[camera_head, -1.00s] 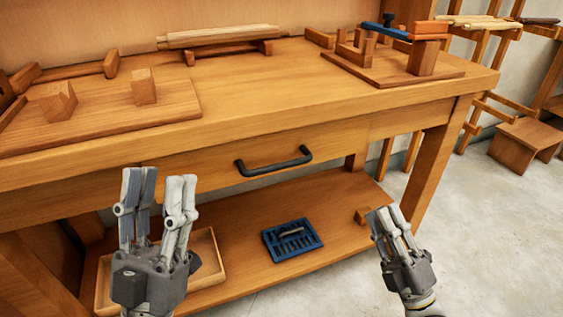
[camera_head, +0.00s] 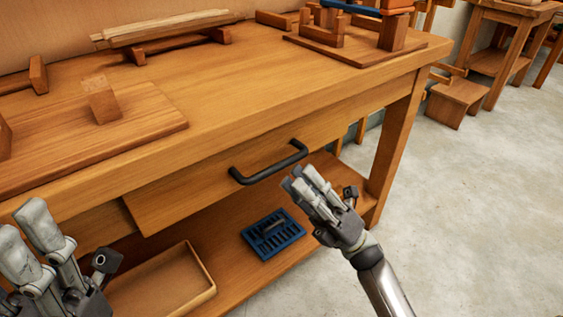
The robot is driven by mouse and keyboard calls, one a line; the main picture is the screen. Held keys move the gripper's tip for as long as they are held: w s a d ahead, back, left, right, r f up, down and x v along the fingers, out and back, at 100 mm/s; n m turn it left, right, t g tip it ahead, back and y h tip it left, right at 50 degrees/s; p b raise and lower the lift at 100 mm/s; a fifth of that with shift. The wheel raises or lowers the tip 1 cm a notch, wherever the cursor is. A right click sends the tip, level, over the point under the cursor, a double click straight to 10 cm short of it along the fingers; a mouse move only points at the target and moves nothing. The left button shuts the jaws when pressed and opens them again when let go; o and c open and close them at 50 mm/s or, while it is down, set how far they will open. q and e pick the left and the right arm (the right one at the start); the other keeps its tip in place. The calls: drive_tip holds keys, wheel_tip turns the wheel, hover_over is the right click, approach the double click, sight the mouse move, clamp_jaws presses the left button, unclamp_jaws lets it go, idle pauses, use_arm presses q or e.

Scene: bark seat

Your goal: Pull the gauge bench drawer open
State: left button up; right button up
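The gauge bench drawer (camera_head: 205,185) is a plain wooden front under the bench top; it looks shut, though a small gap would be hard to see. Its black bar handle (camera_head: 268,165) runs along the front. My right gripper (camera_head: 300,180) is just right of and below the handle's right end, with its fingers pointing up and left toward it. It looks apart from the handle and holds nothing. Its fingers overlap in this view, so their opening is unclear. My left gripper (camera_head: 30,218) is at the lower left, partly cut off, with its fingers apart and empty.
The bench top (camera_head: 225,85) carries wooden boards, blocks and a strip bundle (camera_head: 165,27). On the lower shelf (camera_head: 215,232) lie a blue slotted tray (camera_head: 272,235) and a shallow wooden tray (camera_head: 165,285).

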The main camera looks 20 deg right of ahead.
sight(285, 160)
drive_tip(key=x, duration=0.5)
drive_tip(key=shift+a+r, duration=0.1)
clamp_jaws()
